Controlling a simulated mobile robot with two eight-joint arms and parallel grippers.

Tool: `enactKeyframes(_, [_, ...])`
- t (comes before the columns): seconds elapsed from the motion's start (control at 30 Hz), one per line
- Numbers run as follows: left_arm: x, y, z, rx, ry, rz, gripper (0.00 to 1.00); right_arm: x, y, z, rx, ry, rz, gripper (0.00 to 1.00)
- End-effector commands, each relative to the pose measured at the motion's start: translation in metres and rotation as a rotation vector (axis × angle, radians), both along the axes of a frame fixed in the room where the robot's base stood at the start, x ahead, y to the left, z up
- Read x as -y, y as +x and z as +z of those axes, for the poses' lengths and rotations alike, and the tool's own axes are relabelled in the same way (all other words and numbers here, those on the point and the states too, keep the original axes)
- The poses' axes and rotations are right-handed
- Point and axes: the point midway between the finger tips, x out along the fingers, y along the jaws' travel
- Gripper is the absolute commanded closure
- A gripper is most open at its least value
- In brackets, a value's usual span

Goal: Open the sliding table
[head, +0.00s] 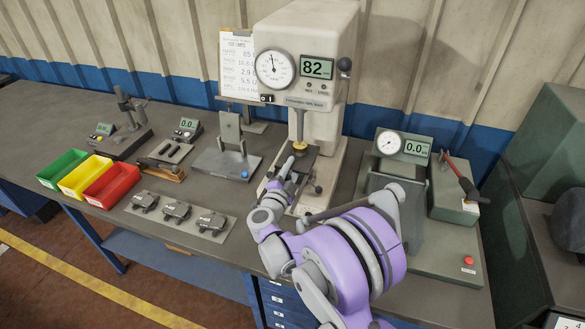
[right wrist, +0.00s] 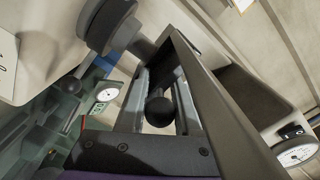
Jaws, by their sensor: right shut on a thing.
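The sliding table (head: 301,163) is a small brownish plate low on the front of the large beige hardness tester (head: 322,115), under its plunger. My right gripper (head: 286,170) reaches the table's left front side, with my purple arm coming up from below. In the right wrist view, a round black knob (right wrist: 158,111) sits between the fingers of my right gripper (right wrist: 158,100), which is shut on it. The fingers and arm hide part of the table's front. My left gripper is not in view.
The tester's dial (head: 275,69) and its display reading 82 are above. Left are a fixture plate (head: 214,162), brake pads on a grey plate (head: 178,214), and green, yellow and red bins (head: 110,186). Right stands a green gauge station (head: 401,148) and a red-handled unit (head: 455,190).

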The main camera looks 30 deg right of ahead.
Motion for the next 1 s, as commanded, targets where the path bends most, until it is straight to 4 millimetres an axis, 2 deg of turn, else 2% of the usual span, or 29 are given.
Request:
enactKeyframes(0.17, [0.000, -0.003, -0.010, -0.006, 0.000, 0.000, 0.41, -0.016, -0.013, -0.003, -0.002, 0.000, 0.004, 1.00])
enactKeyframes(0.7, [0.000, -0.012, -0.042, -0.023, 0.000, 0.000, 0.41, -0.099, -0.084, -0.002, -0.001, 0.001, 0.005, 1.00])
enactKeyframes(1.0, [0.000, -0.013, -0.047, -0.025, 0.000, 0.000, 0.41, -0.120, -0.102, -0.001, -0.001, 0.001, 0.002, 1.00])
